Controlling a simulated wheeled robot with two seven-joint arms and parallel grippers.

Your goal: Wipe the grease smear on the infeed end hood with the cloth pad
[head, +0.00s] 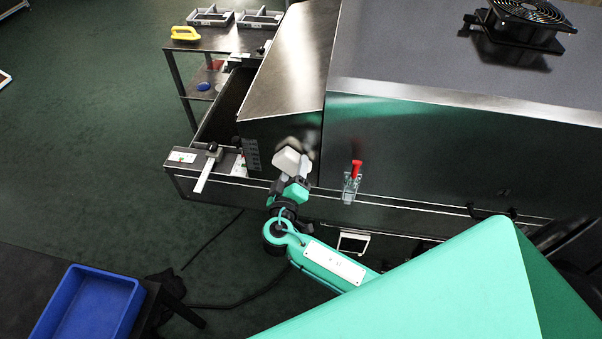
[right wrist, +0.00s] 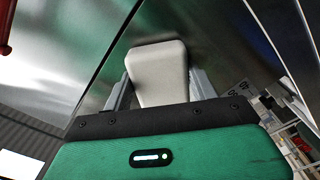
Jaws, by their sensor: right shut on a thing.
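The pale cloth pad (head: 287,160) is held in my right gripper (head: 297,168), at the near side of the steel infeed end hood (head: 292,62). In the right wrist view the pad (right wrist: 158,72) sits between the two grey fingers of the gripper (right wrist: 160,90), and its far end is against or very close to the hood's metal face (right wrist: 210,40). I cannot tell whether it touches. No grease smear can be made out; the pad, gripper and reflections may hide it. My left gripper is not in view.
A red-handled toggle clamp (head: 354,178) stands right of the gripper on the dryer's front. A metal guide bracket (head: 206,168) lies to the left. A fan (head: 518,20) sits on top. A blue bin (head: 88,305) is lower left; a side table (head: 228,38) stands behind.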

